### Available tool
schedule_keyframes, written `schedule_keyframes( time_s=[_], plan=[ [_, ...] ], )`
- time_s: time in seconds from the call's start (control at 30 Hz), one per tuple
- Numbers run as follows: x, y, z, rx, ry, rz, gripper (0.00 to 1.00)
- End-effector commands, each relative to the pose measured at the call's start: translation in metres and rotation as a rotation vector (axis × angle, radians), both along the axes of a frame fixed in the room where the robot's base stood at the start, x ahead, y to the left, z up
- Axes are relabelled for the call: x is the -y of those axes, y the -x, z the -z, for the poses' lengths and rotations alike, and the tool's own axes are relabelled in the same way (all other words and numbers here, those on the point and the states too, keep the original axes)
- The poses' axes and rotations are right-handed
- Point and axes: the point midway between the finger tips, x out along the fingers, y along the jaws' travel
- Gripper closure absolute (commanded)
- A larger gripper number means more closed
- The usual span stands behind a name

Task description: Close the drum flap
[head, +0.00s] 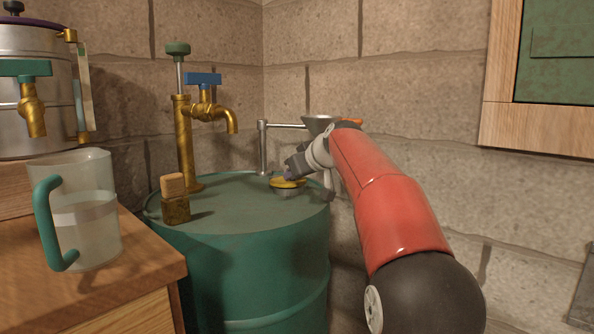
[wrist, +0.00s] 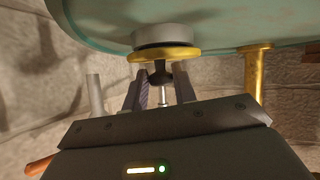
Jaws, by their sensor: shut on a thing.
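The green drum (head: 240,225) stands in the corner. On its top, a short grey collar (head: 288,192) carries the yellow flap (head: 285,182), a round disc with a dark knob. In the wrist view, the flap (wrist: 150,56) lies nearly flat against the grey collar (wrist: 162,36), with a dark band between them; I cannot tell whether it is fully seated. My gripper (head: 293,172) is at the flap from the right. In the wrist view, its fingers (wrist: 160,95) are on both sides of the dark knob (wrist: 159,75), shut on it. The fingertips are partly hidden in the head view.
A brass pump (head: 183,140) with a blue-handled tap stands on the drum, with a small cork-topped block (head: 175,200) in front. A grey funnel (head: 322,122) on a post is behind my gripper. A jug (head: 88,215) stands on the wooden table (head: 150,265) at left.

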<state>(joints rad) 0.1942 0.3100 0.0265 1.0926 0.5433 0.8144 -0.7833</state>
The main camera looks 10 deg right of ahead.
Motion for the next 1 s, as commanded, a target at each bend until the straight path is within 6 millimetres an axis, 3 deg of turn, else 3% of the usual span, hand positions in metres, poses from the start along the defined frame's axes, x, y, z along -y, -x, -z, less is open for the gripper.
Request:
schedule_keyframes(
  time_s=[0.03, 0.63, 0.67, 0.7, 0.8, 1.0],
  plan=[
    [0.0003, -0.0012, 0.0107, -0.017, 0.003, -0.004, 1.0],
    [0.0002, -0.0023, 0.0158, -0.022, 0.003, -0.005, 1.0],
    [0.0001, -0.0023, 0.0158, -0.022, 0.003, -0.005, 0.69],
    [0.0, -0.0024, 0.0158, -0.023, 0.002, -0.005, 0.64],
    [-0.0007, -0.0024, 0.0158, -0.022, 0.001, -0.006, 0.52],
    [-0.0026, -0.0023, 0.0156, -0.022, 0.0, -0.009, 0.52]
  ],
)
